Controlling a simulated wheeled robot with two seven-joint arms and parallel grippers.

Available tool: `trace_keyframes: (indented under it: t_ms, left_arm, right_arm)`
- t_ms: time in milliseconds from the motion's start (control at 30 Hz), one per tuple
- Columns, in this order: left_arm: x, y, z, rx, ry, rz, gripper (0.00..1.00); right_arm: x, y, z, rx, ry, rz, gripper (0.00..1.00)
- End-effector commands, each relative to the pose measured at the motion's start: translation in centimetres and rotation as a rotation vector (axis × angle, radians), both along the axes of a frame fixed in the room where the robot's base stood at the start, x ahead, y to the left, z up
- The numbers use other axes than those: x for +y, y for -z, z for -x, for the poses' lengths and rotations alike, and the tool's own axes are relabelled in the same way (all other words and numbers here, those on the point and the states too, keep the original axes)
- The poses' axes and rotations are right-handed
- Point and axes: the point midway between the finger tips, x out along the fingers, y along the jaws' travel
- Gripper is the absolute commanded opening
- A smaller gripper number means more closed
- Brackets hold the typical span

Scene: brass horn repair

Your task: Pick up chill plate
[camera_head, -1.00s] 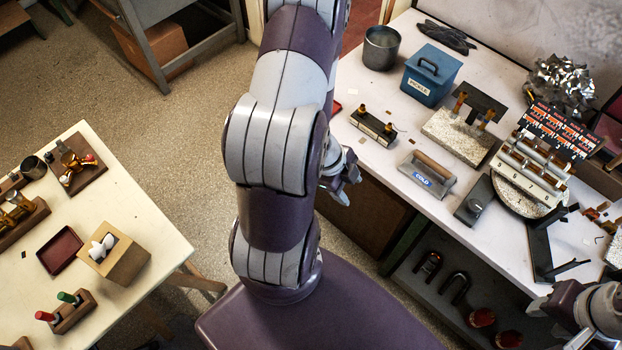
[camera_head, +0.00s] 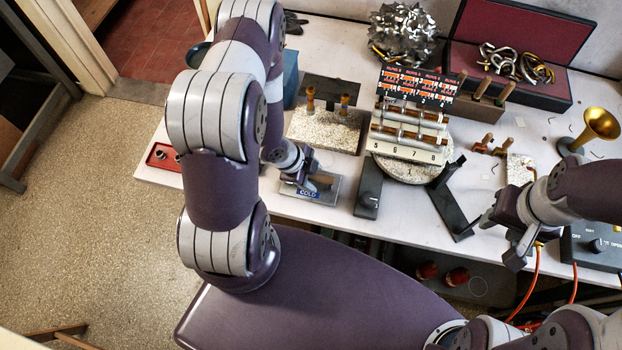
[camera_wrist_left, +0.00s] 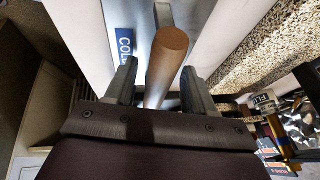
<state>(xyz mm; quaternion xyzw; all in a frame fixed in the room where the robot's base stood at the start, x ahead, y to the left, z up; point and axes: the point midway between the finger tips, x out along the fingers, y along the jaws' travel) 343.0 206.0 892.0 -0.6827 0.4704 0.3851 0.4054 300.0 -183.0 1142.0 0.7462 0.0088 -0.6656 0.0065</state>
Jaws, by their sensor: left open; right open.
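The chill plate (camera_head: 325,190) is a flat grey metal plate with a blue "COLD" label and a wooden handle. It lies near the front edge of the bench, partly hidden by my left gripper in the head view. My left gripper (camera_head: 305,180) is just over it. In the left wrist view, the open left gripper (camera_wrist_left: 157,88) has one finger on each side of the wooden handle (camera_wrist_left: 164,65), with the label showing beyond the left finger. My right gripper (camera_head: 500,240) is open and empty over the right part of the bench front.
A dark block (camera_head: 368,190) stands just right of the plate. Behind are a speckled slab (camera_head: 325,130) with brass posts and a round stand carrying numbered tubes (camera_head: 408,142). A red tray (camera_head: 163,157) lies left. A brass horn bell (camera_head: 600,124) stands at far right.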

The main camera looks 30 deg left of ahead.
Motion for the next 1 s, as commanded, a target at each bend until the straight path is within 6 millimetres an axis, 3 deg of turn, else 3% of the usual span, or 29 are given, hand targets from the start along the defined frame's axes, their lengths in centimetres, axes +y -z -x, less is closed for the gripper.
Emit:
trace_keyframes:
  t_ms: [433,467,600,633,1000]
  left_arm:
    - [0.01,0.31,0.02,0.0,-0.001,0.0,0.54]
    - [0.02,0.3,0.01,0.0,-0.001,0.0,0.51]
    - [0.03,0.25,0.01,0.0,-0.001,0.0,0.05]
    - [0.03,0.25,0.02,0.0,-0.001,0.0,0.0]
    - [0.03,-0.35,-0.03,-0.001,0.0,0.0,0.0]
  right_arm:
    - [0.0,0.28,0.01,0.0,0.0,0.0,0.43]
    - [0.0,0.27,0.01,0.0,0.0,0.0,0.43]
    - [0.0,0.23,0.0,0.0,0.0,0.0,0.43]
    - [0.0,0.23,0.0,0.0,0.0,0.0,0.43]
    - [0.0,-0.24,0.0,0.0,0.0,0.0,0.43]
